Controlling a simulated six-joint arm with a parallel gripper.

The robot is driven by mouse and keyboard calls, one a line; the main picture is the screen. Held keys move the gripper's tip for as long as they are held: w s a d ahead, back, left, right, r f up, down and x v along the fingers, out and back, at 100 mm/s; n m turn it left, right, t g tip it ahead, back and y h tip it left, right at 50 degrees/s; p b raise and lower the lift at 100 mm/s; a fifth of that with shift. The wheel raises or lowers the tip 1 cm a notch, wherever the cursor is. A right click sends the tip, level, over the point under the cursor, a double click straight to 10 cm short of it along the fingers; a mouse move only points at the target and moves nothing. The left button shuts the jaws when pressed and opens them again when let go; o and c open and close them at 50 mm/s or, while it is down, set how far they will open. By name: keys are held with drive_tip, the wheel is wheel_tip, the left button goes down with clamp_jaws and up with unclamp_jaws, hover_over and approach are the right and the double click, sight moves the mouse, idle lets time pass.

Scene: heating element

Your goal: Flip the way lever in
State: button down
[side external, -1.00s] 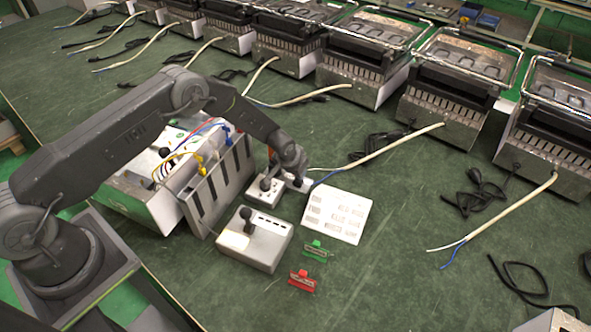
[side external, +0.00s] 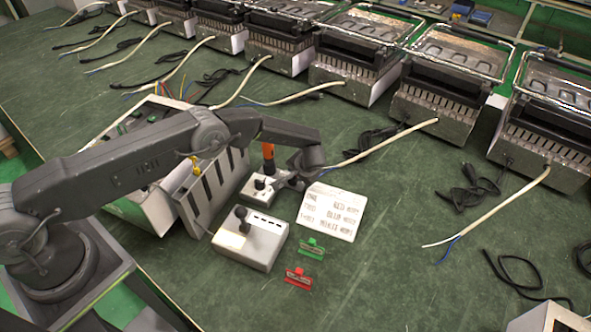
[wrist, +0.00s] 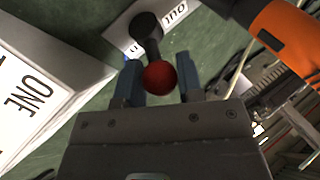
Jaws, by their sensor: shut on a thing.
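A black lever (wrist: 147,30) runs up from just behind the red knob, beside a white label (wrist: 174,15). The finger contact is hard to see.
A larger grey joystick box (side external: 250,244), green clip (side external: 312,248), red clip (side external: 299,277) and printed white plate (side external: 332,211) lie nearby.

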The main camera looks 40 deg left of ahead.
drive_tip(key=shift+w+d+f+y, duration=0.1)
drive_tip(key=shift+d+y, duration=0.2)
drive_tip(key=shift+y, duration=0.1)
idle(0.4)
drive_tip(key=c, duration=0.8)
unclamp_jaws()
drive_tip(key=v, duration=1.3)
drive_tip(key=shift+d, duration=0.4)
